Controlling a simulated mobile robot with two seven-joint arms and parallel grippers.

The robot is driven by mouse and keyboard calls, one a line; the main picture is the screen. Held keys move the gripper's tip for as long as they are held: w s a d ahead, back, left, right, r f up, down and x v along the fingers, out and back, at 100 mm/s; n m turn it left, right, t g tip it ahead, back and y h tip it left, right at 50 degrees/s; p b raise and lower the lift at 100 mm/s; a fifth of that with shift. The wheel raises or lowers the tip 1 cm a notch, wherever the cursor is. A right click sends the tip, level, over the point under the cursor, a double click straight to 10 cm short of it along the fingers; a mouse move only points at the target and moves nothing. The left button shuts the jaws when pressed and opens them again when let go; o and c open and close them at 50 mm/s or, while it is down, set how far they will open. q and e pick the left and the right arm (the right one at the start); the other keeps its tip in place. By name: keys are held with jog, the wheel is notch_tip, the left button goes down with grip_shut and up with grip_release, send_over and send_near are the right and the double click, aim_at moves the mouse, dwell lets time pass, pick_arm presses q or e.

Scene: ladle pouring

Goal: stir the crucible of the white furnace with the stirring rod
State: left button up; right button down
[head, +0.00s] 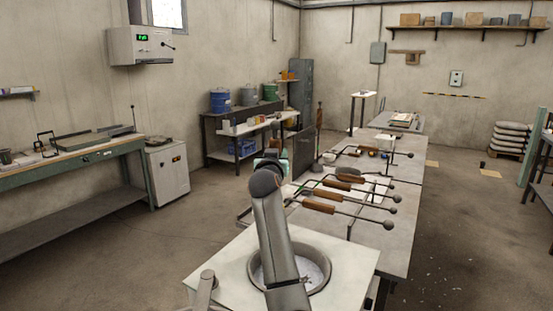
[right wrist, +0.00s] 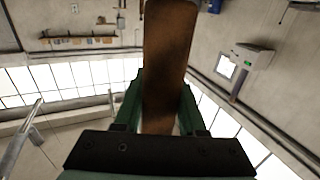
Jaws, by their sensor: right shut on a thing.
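The white furnace (head: 219,262) stands at the bottom centre of the head view, with its round crucible (head: 255,275) open at the top and pale grey inside. My arm crosses in front of the crucible and hides part of it. My right gripper (head: 271,154) is at the end of this arm, beyond the furnace, mostly hidden by its own wrist. In the right wrist view its green fingers are shut on a brown wooden handle (right wrist: 168,55), which runs up out of the picture. I cannot tell the rest of this tool. My left gripper is out of view.
Behind the furnace, a long grey table (head: 400,245) carries several wooden-handled tools (head: 318,207) on a rack, their round ends toward the right. A dark upright plate (head: 304,152) stands near my gripper. A bench (head: 75,158) is at the left. Open floor lies between.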

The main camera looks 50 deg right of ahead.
aim_at(276, 138)
jog(key=shift+r, duration=2.65)
